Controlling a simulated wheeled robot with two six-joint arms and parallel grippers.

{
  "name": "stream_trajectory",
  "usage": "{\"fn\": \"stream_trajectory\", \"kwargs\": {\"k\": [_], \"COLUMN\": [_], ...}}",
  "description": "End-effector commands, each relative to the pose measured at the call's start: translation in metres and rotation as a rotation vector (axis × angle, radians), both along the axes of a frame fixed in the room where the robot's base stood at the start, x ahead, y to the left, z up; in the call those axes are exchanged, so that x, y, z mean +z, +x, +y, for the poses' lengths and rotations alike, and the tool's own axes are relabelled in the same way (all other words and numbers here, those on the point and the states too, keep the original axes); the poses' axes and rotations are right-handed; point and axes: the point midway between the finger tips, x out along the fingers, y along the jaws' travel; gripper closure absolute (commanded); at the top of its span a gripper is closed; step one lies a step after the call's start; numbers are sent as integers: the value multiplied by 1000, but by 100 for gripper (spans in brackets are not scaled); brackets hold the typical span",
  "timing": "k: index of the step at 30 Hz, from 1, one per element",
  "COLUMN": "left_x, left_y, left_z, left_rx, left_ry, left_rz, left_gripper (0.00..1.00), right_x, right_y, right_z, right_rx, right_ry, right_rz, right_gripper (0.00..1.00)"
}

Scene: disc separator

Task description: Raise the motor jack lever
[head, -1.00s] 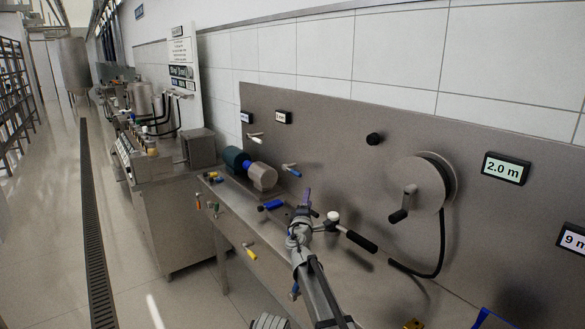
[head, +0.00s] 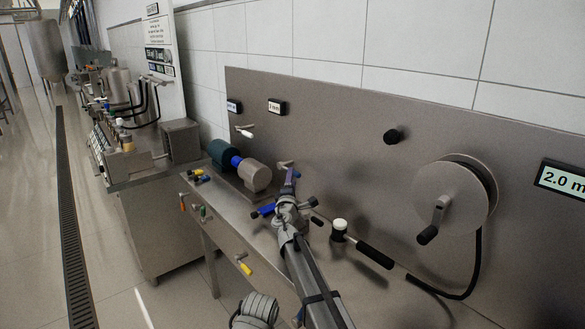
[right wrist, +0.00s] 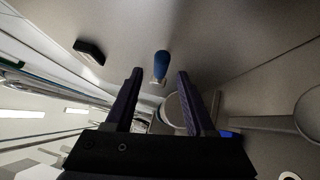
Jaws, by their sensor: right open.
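A small wall lever with a blue handle (right wrist: 161,63) shows in the right wrist view, ahead of and between the fingertips. In the head view its grey arm (head: 284,164) shows on the steel back panel, while my gripper covers most of its handle. No label tells me whether it is the motor jack lever. My right gripper (head: 290,179) is open and empty, with dark purple fingers, just in front of this lever; its fingers also show in the right wrist view (right wrist: 160,73). Contact with the handle cannot be told. My left gripper is not in view.
A green and beige motor unit (head: 239,165) sits on the steel bench to the left. A white-handled lever (head: 245,133) is on the panel above it. Small display plates hang on the panel.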

Motion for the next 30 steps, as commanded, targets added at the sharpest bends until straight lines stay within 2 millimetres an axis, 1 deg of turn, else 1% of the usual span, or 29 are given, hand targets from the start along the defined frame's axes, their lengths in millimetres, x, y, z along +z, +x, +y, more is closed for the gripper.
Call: {"fn": "stream_trajectory", "kwargs": {"k": [5, 12, 16, 19, 26, 30], "left_x": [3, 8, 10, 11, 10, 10], "left_y": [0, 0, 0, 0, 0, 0], "left_z": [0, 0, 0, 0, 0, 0], "left_rx": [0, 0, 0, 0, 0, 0], "left_ry": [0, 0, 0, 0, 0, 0], "left_rz": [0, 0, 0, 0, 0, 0], "left_gripper": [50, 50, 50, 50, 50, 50], "right_x": [3, 8, 10, 11, 10, 10], "right_y": [18, 54, 70, 75, 74, 74], "right_z": [-2, -7, -10, -11, -11, -11], "right_rx": [-1, 0, -1, 0, 0, 0], "right_ry": [-1, 1, 0, -1, 0, 0], "right_rz": [0, 0, 0, 0, 0, 0], "right_gripper": [46, 46, 46, 46, 46, 61]}}
